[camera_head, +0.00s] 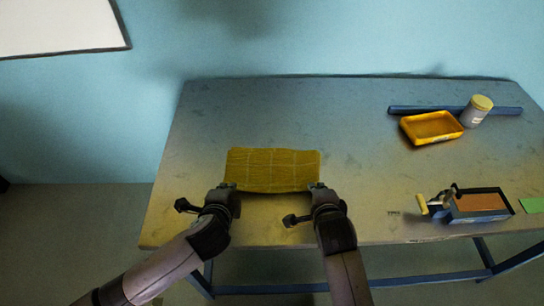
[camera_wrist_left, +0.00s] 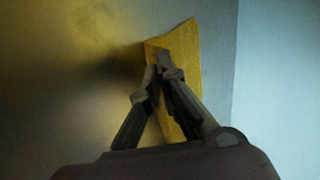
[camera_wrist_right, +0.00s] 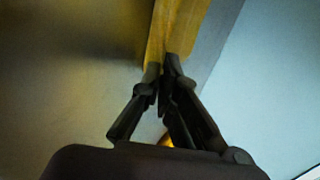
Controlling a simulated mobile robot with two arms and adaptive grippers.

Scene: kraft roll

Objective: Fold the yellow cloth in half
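The yellow cloth (camera_head: 272,168) shows as a wide, creased rectangle over the near left-middle of the table, with its near edge slightly bowed. My left gripper (camera_head: 229,188) is at its near left corner and my right gripper (camera_head: 317,187) at its near right corner. In the left wrist view the fingers close together on the cloth (camera_wrist_left: 184,75). In the right wrist view the fingers also pinch the cloth (camera_wrist_right: 178,32). A dark shadow lies beside the cloth in both wrist views. How much of the cloth touches the table is unclear.
The table (camera_head: 330,130) is bare around the cloth. At the back right are an orange tray (camera_head: 431,127), a lidded jar (camera_head: 476,111) and a blue bar (camera_head: 400,109). A dark-edged box (camera_head: 480,203) with an orange top and a green card (camera_head: 532,205) are near the right front.

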